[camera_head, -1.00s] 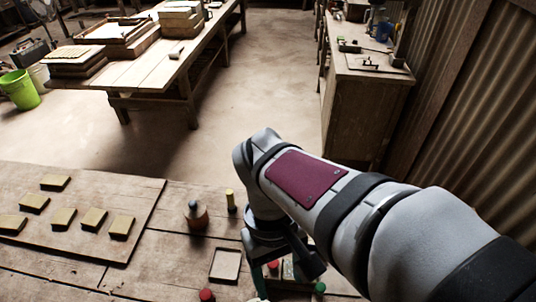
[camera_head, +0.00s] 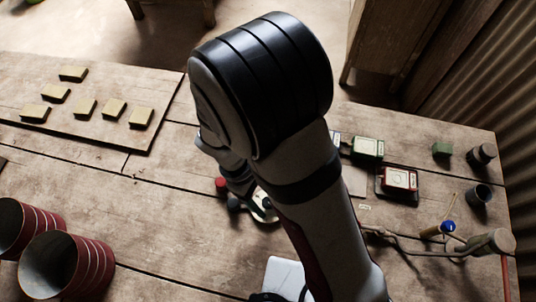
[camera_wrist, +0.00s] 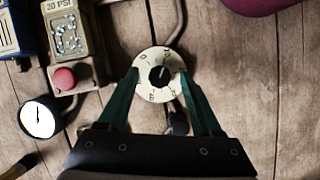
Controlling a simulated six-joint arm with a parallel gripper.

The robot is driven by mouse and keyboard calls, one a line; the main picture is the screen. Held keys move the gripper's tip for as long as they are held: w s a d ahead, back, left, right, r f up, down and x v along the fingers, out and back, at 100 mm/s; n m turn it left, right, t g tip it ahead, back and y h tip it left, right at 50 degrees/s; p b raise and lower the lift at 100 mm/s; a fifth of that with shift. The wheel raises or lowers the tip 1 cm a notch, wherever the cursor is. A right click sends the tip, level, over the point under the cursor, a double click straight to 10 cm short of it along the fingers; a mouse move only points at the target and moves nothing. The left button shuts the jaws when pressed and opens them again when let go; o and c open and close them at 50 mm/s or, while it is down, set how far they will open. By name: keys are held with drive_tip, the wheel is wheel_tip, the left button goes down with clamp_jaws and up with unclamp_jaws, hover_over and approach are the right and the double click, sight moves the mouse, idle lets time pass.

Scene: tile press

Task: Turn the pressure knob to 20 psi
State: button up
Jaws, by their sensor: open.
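The pressure knob (camera_wrist: 161,76) is a round cream dial with dark marks and a black centre, seen from above in the wrist view. My gripper (camera_wrist: 159,73) is open, its two green fingers reaching to either side of the dial. I cannot tell whether the fingertips touch it. A box marked "20 PSI" (camera_wrist: 60,7) stands up and left of the dial. A round white-faced gauge (camera_wrist: 38,119) lies at the left; its reading is too small to tell. In the head view my arm hides most of the gripper and the knob area.
A red button (camera_wrist: 65,78) sits close left of the dial, and a blue box (camera_wrist: 7,30) is at the far left. In the head view, red cylinders (camera_head: 67,265), yellow tiles (camera_head: 73,74), and a red box (camera_head: 399,179) stand around the wooden bench.

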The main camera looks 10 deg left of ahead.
drive_tip(key=shift+f, duration=0.15)
clamp_jaws()
drive_tip(key=shift+m, duration=0.3)
drive_tip(key=m+g, duration=0.1)
drive_tip(key=m, duration=0.1)
drive_tip(key=m+g+y, duration=0.1)
drive_tip(key=m, duration=0.2)
drive_tip(key=shift+w+d+m, duration=0.15)
drive_tip(key=shift+m, duration=0.15)
drive_tip(key=m+y, duration=0.1)
drive_tip(key=m, duration=0.1)
drive_tip(key=m+g+y, duration=0.1)
drive_tip(key=m, duration=0.2)
drive_tip(key=shift+d, duration=0.1)
drive_tip(key=shift+m, duration=0.4)
idle(0.3)
